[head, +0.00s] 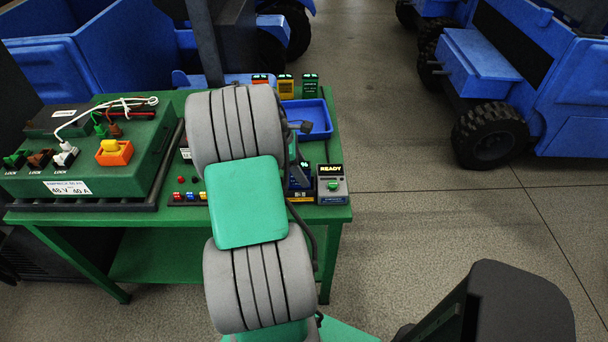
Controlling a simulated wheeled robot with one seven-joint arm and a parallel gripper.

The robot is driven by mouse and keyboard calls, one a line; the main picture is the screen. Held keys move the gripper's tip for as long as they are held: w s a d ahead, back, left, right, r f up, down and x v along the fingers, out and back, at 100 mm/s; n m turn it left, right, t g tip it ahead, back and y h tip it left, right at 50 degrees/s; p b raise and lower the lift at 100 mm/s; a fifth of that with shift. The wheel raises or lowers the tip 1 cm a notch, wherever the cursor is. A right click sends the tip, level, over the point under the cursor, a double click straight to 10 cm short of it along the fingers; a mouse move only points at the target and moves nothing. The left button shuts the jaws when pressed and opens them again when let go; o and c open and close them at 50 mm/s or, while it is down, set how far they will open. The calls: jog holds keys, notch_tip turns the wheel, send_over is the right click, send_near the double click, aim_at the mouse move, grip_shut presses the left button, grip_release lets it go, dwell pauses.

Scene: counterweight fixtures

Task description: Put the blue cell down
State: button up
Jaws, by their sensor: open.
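My arm stands between the camera and the bench and covers most of my gripper (297,150). A dark part of it shows at the arm's right edge; it is open, though its fingertips are hard to make out. A dark blue block (299,182), perhaps the blue cell, sits upright just below it, behind a small yellow label on the bench. Whether the jaws touch it is hidden.
The green bench (335,213) carries a READY box (332,184) at its right front corner. A green charger case (78,168) with cables and an orange connector stands left. Small coloured pieces (188,197) line the front.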

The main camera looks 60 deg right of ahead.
jog(key=p+v, duration=0.2)
jog(key=v, duration=0.9)
jog(key=w+a+r+m+t+h, duration=0.1)
jog(key=w+a+r+t, duration=0.2)
jog(key=w+a, duration=0.6)
jog(key=a+m+t+y, duration=0.3)
jog(key=a+m+t, duration=0.1)
jog(key=a, duration=2.8)
jog(key=shift+s+a+f+t, duration=0.25)
jog(key=shift+a+f+t, duration=0.05)
jog(key=shift+f, duration=0.15)
